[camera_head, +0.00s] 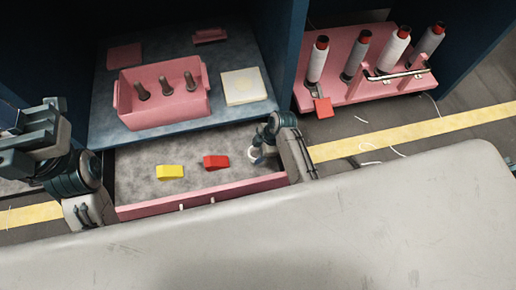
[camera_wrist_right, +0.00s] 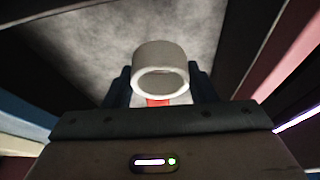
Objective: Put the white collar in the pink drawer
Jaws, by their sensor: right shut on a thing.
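The white collar (camera_wrist_right: 160,52) is a short open ring. My right gripper (camera_wrist_right: 160,88) is shut on it, with one dark finger on each side. In the head view the collar (camera_head: 256,154) shows as a small pale ring at my right gripper (camera_head: 261,148), over the right end of the open pink drawer (camera_head: 215,196). In the wrist view the grey drawer floor lies beyond the collar, and I cannot tell the gap between them. My left arm's end (camera_head: 35,130) is at the left edge of the head view; its fingertips are not clear.
A yellow block (camera_head: 170,172) and a red block (camera_head: 216,161) lie in the drawer. A pink bin with pegs (camera_head: 165,112) and a cream square pad (camera_head: 243,86) sit on the shelf above. A pink rack of spools (camera_head: 362,82) stands right. A grey surface (camera_head: 270,235) fills the front.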

